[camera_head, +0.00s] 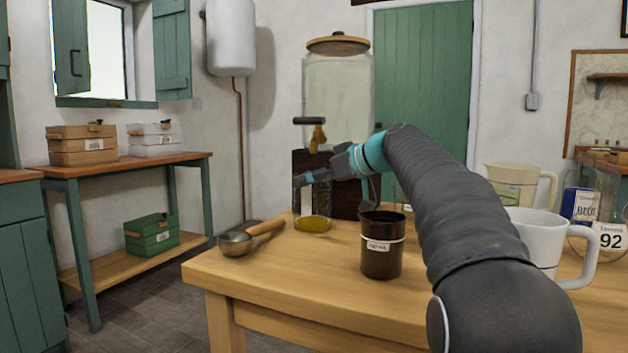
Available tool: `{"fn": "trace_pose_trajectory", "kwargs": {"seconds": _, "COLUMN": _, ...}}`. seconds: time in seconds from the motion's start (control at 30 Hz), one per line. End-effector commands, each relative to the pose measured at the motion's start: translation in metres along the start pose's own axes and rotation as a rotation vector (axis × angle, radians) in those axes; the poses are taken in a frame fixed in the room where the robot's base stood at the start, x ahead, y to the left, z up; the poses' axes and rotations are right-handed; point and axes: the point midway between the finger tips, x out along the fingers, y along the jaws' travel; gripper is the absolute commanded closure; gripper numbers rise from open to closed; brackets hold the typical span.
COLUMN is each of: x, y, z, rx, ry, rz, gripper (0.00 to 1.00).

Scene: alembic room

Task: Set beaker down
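A clear glass beaker (312,208) with a little yellow liquid in its bottom is upright at the back left of the wooden table (290,282). Its base appears at tabletop level, but I cannot tell whether it touches. My gripper (312,178) is at the upper part of this beaker, reaching in from the right. One finger crosses in front of the glass. The far finger is not clearly visible, so I cannot tell whether the grip is closed. The beaker is below the brass tap (318,138) of a large glass jar (337,90).
A brown labelled beaker (382,258) stands in front of my gripper. A metal scoop (238,243) lies at the left edge. A white mug (540,240), cream jug (512,185) and glass jar (610,240) stand right. The front left tabletop is clear.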

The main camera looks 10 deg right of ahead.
Motion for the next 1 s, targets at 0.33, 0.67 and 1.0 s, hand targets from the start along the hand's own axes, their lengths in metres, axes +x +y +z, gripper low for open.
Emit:
{"fn": "trace_pose_trajectory", "kwargs": {"seconds": 0.33, "x": -0.001, "y": 0.000, "z": -0.001, "rx": 0.000, "ry": 0.000, "rz": 0.000, "gripper": 0.00}}
{"fn": "trace_pose_trajectory", "kwargs": {"seconds": 0.67, "x": -0.041, "y": 0.001, "z": -0.004, "rx": 0.001, "ry": 0.001, "rz": 0.003, "gripper": 0.00}}
{"fn": "trace_pose_trajectory", "kwargs": {"seconds": 1.0, "x": -0.103, "y": 0.001, "z": -0.003, "rx": 0.001, "ry": 0.001, "rz": 0.003, "gripper": 0.00}}
